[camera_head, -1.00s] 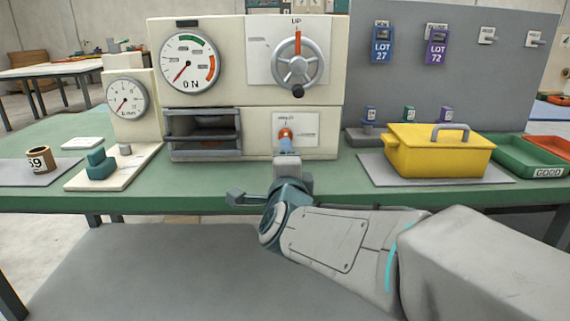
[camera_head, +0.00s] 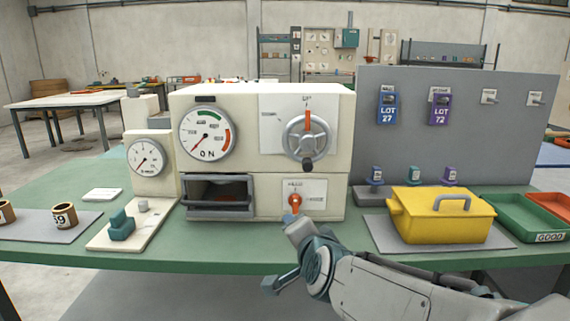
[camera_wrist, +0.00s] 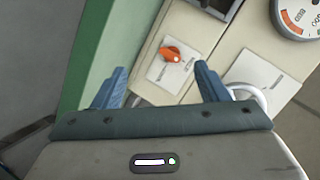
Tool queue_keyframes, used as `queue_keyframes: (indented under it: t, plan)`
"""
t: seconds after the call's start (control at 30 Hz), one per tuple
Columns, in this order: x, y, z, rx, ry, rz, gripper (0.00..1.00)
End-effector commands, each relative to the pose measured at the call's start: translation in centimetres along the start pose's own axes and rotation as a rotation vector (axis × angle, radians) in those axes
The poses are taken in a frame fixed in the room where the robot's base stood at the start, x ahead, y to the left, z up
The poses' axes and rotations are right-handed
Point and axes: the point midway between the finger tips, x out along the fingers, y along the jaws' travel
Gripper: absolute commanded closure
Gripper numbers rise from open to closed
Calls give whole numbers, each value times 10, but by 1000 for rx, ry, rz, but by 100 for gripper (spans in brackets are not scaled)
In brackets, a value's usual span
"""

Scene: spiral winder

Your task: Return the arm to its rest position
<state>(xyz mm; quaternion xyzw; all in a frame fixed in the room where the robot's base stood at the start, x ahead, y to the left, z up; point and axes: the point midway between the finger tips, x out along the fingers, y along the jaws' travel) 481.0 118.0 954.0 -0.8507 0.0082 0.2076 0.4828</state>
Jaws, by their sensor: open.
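My gripper (camera_head: 290,255) is in front of the winder machine (camera_head: 263,207), just below its orange selector knob (camera_head: 295,201) in the head view. In the wrist view the two blue fingers of my gripper (camera_wrist: 158,85) stand apart with nothing between them. The orange knob (camera_wrist: 171,53) shows beyond the fingertips on its white plate, apart from them. My arm (camera_head: 385,290) reaches in from the lower right.
The green bench (camera_head: 160,258) runs across the front. A yellow lidded box (camera_head: 440,222) stands on a grey mat to the right, beside green and orange trays (camera_head: 525,222). A handwheel (camera_head: 306,139) and gauge (camera_head: 208,132) are above.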

Motion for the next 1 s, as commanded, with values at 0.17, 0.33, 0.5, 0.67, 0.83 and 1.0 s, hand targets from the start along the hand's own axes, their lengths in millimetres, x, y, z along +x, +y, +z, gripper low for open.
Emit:
queue_keyframes:
  t: [0.17,0.33,0.5,0.67,0.83,1.0]
  plan:
    - [-42,-3,-17,-237,-154,156,33]
    - [-87,10,-29,-448,-321,308,33]
    - [-141,25,-45,-632,-504,456,33]
    - [-187,37,-58,-748,-655,564,33]
    - [-213,46,-62,-805,-747,622,33]
    - [-216,48,-63,-813,-761,631,33]
